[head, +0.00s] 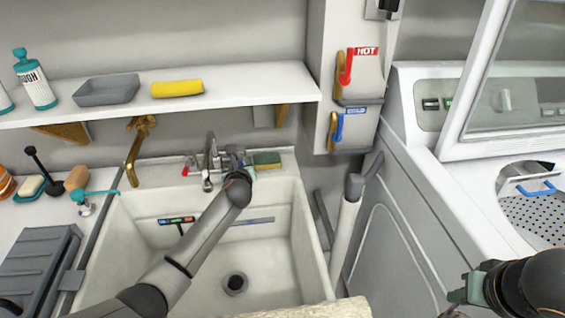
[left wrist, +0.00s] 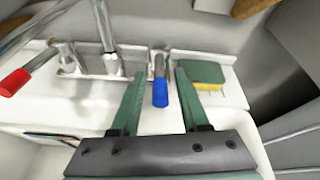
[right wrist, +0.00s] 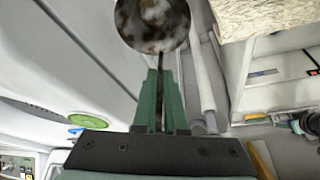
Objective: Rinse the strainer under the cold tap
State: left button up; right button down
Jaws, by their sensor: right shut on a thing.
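The tap (head: 210,160) stands at the back of the white sink (head: 285,270). The left wrist view shows its blue cold lever (left wrist: 160,93) and red hot lever (left wrist: 15,82). My left gripper (head: 245,171) is open, its fingers (left wrist: 160,75) on either side of the blue lever with gaps visible. No running water shows. My right gripper (head: 462,292) is at the right, outside the sink. In the right wrist view its fingers (right wrist: 161,75) are shut on the thin handle of the round strainer (right wrist: 152,22), which holds mottled grey-white matter. The head view does not show the strainer.
A green-and-yellow sponge (head: 267,160) lies on the sink's back ledge, right of the tap. A pale rough slab (head: 310,308) is at the sink's near edge. A white machine (head: 400,210) stands at right. The basin around the drain (head: 234,284) is clear.

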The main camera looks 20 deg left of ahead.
pick_arm(q)
grip_shut()
dwell(1.2)
